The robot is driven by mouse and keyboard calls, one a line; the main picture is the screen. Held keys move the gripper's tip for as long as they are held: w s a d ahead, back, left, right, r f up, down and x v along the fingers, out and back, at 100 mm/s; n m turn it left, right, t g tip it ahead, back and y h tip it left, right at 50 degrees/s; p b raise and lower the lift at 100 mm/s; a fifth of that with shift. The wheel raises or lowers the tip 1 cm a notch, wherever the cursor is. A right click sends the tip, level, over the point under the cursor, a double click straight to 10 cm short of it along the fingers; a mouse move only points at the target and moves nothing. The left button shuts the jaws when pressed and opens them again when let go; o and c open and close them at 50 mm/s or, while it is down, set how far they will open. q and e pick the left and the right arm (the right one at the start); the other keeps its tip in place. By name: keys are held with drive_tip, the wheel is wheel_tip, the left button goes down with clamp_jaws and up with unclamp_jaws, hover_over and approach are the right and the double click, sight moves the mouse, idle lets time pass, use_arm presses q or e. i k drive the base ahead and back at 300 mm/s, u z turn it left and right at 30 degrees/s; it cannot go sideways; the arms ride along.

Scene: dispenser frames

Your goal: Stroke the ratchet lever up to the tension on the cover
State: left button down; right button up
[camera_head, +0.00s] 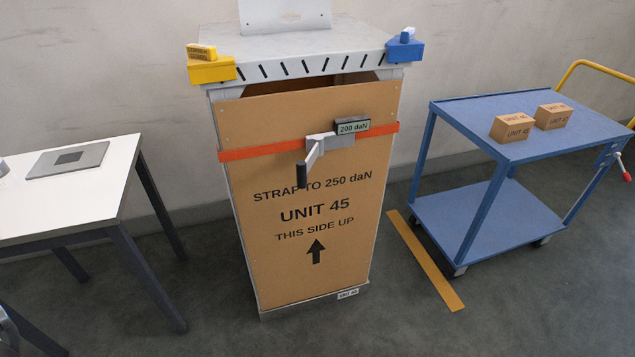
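The brown cover panel (310,255) stands on the front of a grey dispenser frame. It is printed "STRAP TO 250 daN", "UNIT 45", "THIS SIDE UP" with an up arrow. An orange strap (262,151) runs across its upper part. A grey ratchet (330,140) sits on the strap, right of the middle. Its lever (312,157) hangs down and to the left, ending in a black grip (302,174). A small display (352,126) above the ratchet reads "200 daN".
A yellow corner block (212,69) and a blue one (405,50) sit on the frame's top corners. A white table (105,185) with a grey plate (68,159) stands left. A blue cart (460,110) with two brown boxes stands right. Floor before the cover is clear.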

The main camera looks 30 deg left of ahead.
sight(303, 168)
drive_tip(key=k, duration=0.65)
drive_tip(key=z, duration=0.5)
drive_tip(key=i, duration=1.35)
drive_tip(key=u, duration=0.9)
